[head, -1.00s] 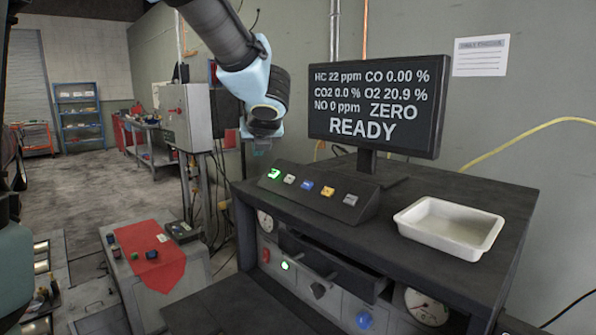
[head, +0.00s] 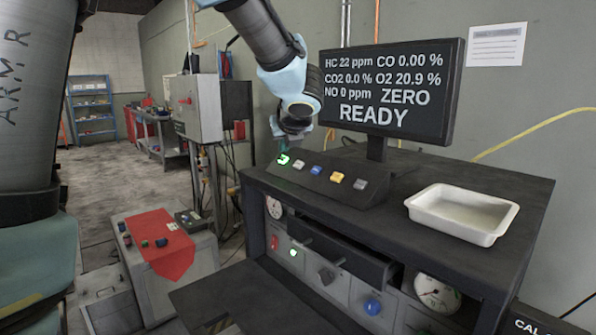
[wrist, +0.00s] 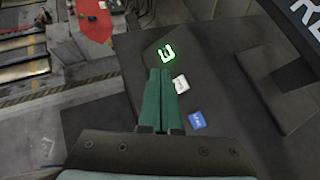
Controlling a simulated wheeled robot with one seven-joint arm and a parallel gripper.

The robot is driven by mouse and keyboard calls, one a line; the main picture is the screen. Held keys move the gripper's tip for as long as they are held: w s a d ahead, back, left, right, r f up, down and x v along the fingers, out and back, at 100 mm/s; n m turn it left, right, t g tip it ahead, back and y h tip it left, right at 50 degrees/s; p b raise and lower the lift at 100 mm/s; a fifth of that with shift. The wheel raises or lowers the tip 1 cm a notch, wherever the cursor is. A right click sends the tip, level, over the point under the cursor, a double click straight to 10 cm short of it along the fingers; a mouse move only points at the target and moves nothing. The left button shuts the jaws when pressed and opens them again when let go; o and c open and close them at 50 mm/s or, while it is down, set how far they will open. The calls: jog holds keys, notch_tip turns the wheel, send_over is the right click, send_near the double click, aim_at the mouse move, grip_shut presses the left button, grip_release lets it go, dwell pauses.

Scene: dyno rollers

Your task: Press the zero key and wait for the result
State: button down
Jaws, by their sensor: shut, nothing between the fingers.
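The sloped key console (head: 330,184) on the black bench has a row of keys: a lit green key (head: 284,160), a white key (head: 299,165), a blue key (head: 316,170), a yellow key (head: 337,177) and a grey key (head: 360,184). Key labels are too small to read surely. The monitor (head: 390,95) shows gas values and "ZERO READY". My gripper (wrist: 160,72) is shut and empty; its green fingers reach over the console between the lit green key (wrist: 166,53) and the white key (wrist: 180,83). The blue key (wrist: 197,121) lies right of the fingers. Contact cannot be told.
A white tray (head: 463,229) sits on the bench to the right. The monitor stands close behind the keys. A low cabinet with a red cloth (head: 172,256) stands at the left. Open floor lies at the back left.

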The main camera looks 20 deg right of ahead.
aim_at(293, 165)
jog(key=shift+w+d+f+b, duration=0.2)
jog(key=shift+d+f+b, duration=0.25)
jog(key=shift+d+f, duration=0.25)
jog(key=shift+w+d+f+b, duration=0.15)
jog(key=shift+d+f+b, duration=0.35)
jog(key=shift+f, duration=0.3)
dwell(1.0)
jog(key=shift+w+d+f, duration=0.1)
jog(key=shift+d+f, duration=0.2)
jog(key=shift+d+f+b, duration=0.2)
jog(key=shift+f+b, duration=0.1)
jog(key=shift+b, duration=0.25)
dwell(0.5)
jog(key=shift+r, duration=0.1)
jog(key=shift+a+r, duration=0.45)
jog(key=shift+r, duration=0.05)
jog(key=shift+p, duration=0.3)
jog(key=a+r+p, duration=0.1)
jog(key=r, duration=0.1)
jog(key=s+a+r+p, duration=0.1)
jog(key=a+r, duration=0.1)
dwell(0.4)
